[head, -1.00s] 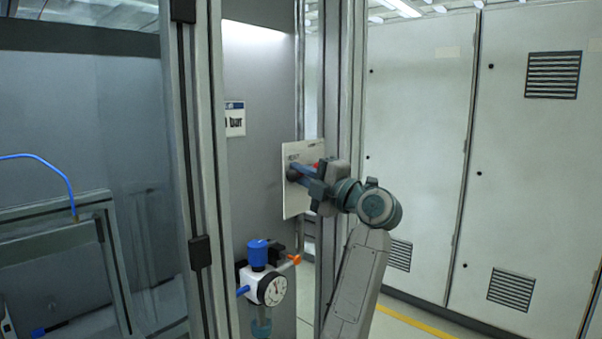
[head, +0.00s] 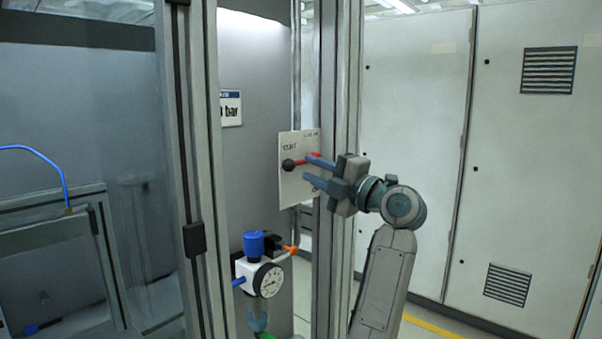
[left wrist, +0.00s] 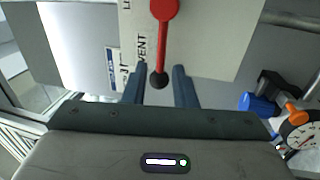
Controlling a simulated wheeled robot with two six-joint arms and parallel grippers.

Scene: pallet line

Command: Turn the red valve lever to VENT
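The red valve lever (head: 301,162) is mounted on a pale plate (head: 293,193). Its black knob (head: 289,165) points left in the head view, just below the VENT lettering. In the left wrist view the red lever (left wrist: 161,45) runs down from its round red hub to the black knob (left wrist: 158,80), beside the word VENT. My left gripper (head: 307,168) is open, with its two blue fingers apart, to the right of the knob. In the left wrist view the knob appears between the open fingers (left wrist: 160,85), not gripped. My right gripper is not in view.
A pressure gauge (head: 267,281) with a blue knob (head: 253,244) and an orange part sits below the plate. An upright metal post (head: 335,100) stands close behind my left gripper. Grey cabinets (head: 415,130) fill the right side.

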